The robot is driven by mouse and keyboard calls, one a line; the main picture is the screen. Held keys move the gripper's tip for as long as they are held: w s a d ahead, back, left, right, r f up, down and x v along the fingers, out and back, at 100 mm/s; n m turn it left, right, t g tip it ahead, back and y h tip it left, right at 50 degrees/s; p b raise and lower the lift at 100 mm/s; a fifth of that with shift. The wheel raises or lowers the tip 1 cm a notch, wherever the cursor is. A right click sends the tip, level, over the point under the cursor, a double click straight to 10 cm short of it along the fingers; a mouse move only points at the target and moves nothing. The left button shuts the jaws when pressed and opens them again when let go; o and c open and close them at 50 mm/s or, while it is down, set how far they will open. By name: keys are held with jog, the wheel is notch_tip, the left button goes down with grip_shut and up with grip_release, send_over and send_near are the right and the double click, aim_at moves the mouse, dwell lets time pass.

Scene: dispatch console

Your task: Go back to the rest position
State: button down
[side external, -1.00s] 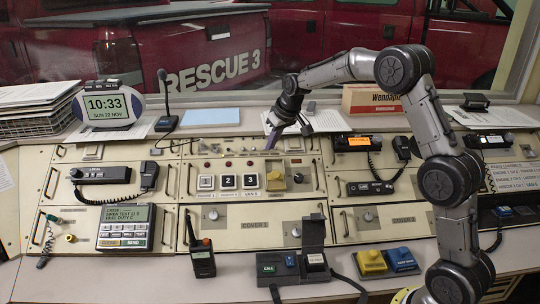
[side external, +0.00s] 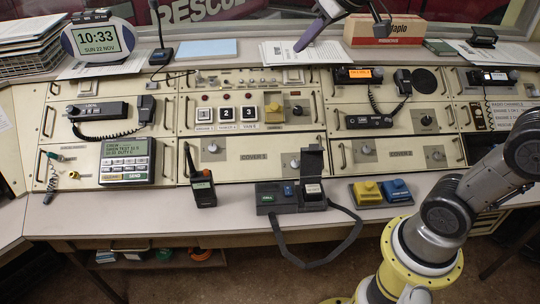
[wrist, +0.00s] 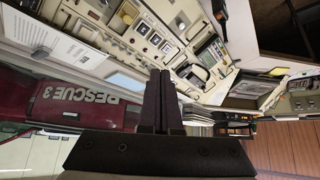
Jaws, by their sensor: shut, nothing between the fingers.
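My gripper (side external: 308,36) shows at the top edge of the side external view, in the air in front of the papers and window. Its dark fingers point down and to the left, and most of the hand is cut off by the frame. In the wrist view the two fingers of my gripper (wrist: 161,74) lie side by side, shut and empty. The dispatch console (side external: 250,159) stands below and clear of the fingers. The upper part of my arm is out of the side external view.
A desk microphone (side external: 159,55) and a clock (side external: 98,38) stand at the back left. A brown box (side external: 384,29) stands at the back, near my gripper in the picture. A handheld radio (side external: 202,187) and a hinged-lid unit (side external: 291,194) stand at the front.

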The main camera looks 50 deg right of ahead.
jog(key=s+a+f+g, duration=0.1)
jog(key=s+f, duration=0.5)
jog(key=s, duration=0.4)
jog(key=s+a+f+g, duration=0.1)
jog(key=s+f, duration=0.5)
jog(key=s, duration=0.4)
jog(key=shift+a, duration=0.4)
